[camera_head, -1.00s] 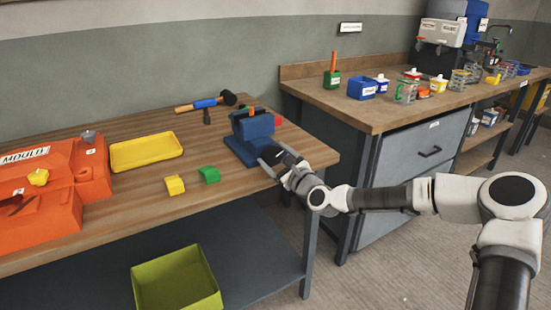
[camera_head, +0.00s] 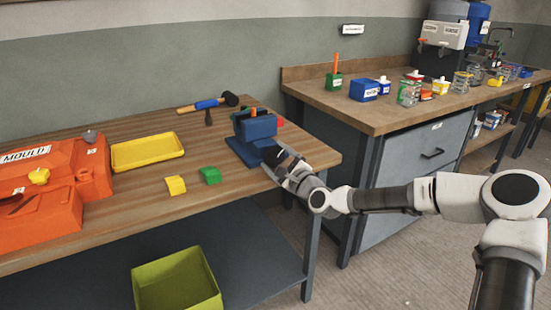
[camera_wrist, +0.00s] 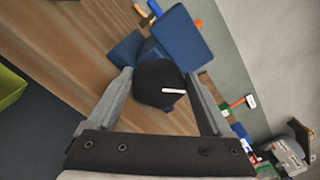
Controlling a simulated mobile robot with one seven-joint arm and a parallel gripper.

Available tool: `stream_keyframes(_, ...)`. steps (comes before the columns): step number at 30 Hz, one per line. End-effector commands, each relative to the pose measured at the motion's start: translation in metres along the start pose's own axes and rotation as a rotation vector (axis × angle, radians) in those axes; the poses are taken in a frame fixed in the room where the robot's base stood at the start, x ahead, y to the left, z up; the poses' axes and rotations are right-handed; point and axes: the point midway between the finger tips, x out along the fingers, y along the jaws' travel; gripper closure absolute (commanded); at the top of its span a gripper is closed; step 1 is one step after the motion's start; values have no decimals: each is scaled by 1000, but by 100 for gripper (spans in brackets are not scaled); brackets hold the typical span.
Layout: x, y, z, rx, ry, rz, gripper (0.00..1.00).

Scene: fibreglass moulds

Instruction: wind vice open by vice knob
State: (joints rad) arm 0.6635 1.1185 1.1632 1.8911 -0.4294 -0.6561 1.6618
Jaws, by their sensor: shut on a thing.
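The blue vice (camera_head: 254,137) stands near the right end of the wooden workbench. It also shows in the wrist view (camera_wrist: 182,38), at the top. The vice knob (camera_wrist: 160,84) is dark and round with a white mark, and sits between my two fingers in the wrist view. My gripper (camera_head: 275,155) is at the front side of the vice and is shut on the knob. In the wrist view my gripper's fingers (camera_wrist: 160,90) lie on either side of the knob. In the head view my fingers hide most of the knob.
On the workbench (camera_head: 130,205) are an orange mould (camera_head: 45,215), a yellow tray (camera_head: 148,151), a yellow block (camera_head: 175,185), a green block (camera_head: 210,176) and a mallet (camera_head: 208,103). A green bin (camera_head: 177,283) is below. A second bench (camera_head: 385,118) stands at right.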

Motion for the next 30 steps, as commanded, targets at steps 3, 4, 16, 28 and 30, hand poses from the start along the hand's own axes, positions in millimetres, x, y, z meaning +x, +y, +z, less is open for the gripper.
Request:
stream_keyframes(3, 0, 0, -2, 2, 3, 0, 72)
stream_keyframes(4, 0, 0, -2, 2, 3, 0, 72)
stream_keyframes(16, -2, 0, -1, 2, 1, 0, 0)
stream_keyframes(28, -67, -2, 0, 4, 4, 0, 0)
stream_keyframes(30, -82, -2, -1, 5, 4, 0, 0)
